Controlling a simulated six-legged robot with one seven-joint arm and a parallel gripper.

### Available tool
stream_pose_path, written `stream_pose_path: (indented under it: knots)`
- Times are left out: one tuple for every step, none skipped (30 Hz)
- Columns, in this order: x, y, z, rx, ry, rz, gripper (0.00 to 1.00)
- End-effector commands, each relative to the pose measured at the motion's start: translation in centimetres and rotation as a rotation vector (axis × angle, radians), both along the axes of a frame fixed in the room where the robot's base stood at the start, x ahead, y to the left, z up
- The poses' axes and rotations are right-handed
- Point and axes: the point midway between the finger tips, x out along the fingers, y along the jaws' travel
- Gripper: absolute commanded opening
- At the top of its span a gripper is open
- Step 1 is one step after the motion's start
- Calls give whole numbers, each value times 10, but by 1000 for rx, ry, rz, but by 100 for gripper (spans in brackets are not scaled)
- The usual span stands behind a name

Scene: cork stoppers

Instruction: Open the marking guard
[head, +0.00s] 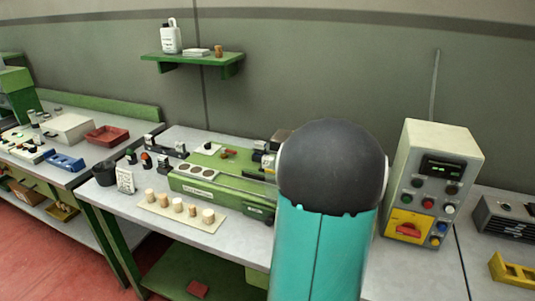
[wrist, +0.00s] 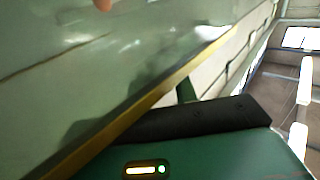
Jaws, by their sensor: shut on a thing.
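The green marking machine (head: 205,190) stands on the middle bench in the head view. My teal and black arm covers its right end, and any guard there is hidden in that view. In the wrist view a large, clear greenish panel with a yellow edge, which looks like the marking guard (wrist: 95,75), fills the left and middle. My gripper (wrist: 195,118) shows as a teal body with a black front part at the bottom, close against the yellow edge. It is shut on the guard, but its fingertips and the exact grip point are mostly hidden.
A cream control box (head: 468,145) stands right of my arm. Several corks lie on a pale board (head: 160,208) at the bench's front, near a black cup (head: 104,173). A green shelf (head: 190,64) hangs on the wall above. A blurred orange-brown thing (wrist: 103,4) tops the wrist view.

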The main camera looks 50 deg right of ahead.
Motion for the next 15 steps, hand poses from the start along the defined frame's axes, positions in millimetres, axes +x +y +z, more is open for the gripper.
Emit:
stream_pose_path:
  knots:
    - [-14, -5, 0, 0, 1, -4, 0]
    - [-21, -7, 0, 0, 0, -4, 0]
    - [-30, -9, 0, -1, 0, -4, 0]
    - [-36, -11, 0, -1, 0, -3, 0]
    - [-41, -12, 0, 0, 0, -2, 0]
    - [-48, -14, 0, 0, 0, -3, 0]
    - [-52, -15, 0, -1, 0, -1, 0]
    - [-55, -16, 0, -1, 0, -1, 0]
    - [-60, -18, 0, 0, 0, -2, 0]
    - [-63, -18, 0, 0, 0, -1, 0]
    - [-65, -19, 0, 0, 0, -1, 0]
    - [-67, -20, 0, 0, 0, 0, 0]
    - [-68, -20, 0, 0, 0, 0, 0]
    - [-69, -20, 0, 0, -1, 0, 0]
    - [-70, -20, 0, 0, -1, 1, 0]
